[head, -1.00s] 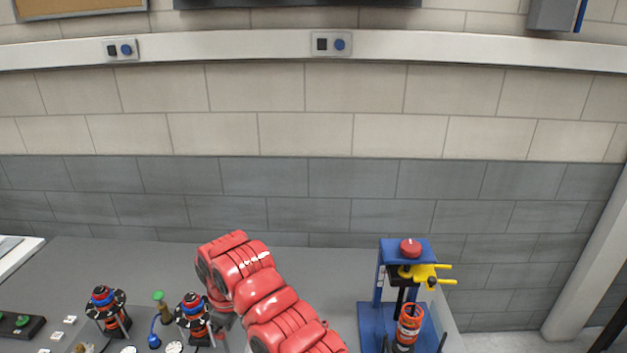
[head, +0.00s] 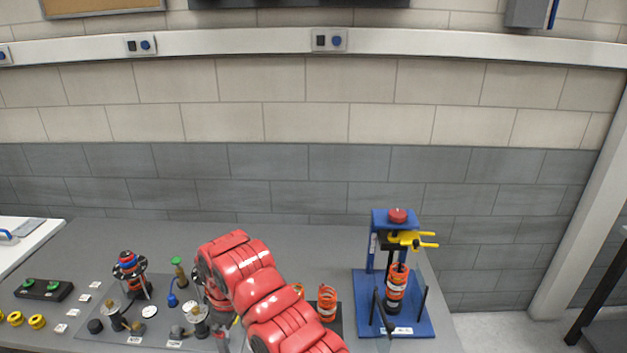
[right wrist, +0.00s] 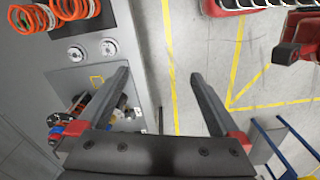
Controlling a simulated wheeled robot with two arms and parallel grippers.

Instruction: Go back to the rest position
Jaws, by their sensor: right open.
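My right gripper (right wrist: 160,72) is open and empty in the right wrist view. Its two dark fingers stand wide apart, with the bench edge and the floor showing beyond them. In the head view my red right arm rises from the bottom middle over the bench (head: 300,233) and bends down at the left; its gripper is mostly hidden there. My left gripper is not in view.
A blue press stand (head: 418,318) with an orange spring (head: 396,290) is at the bench's right. Orange springs (head: 327,302), a shock absorber top assembly (head: 130,268), yellow rings (head: 37,321) and a green-button box (head: 43,290) lie around. The bench's back strip is clear.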

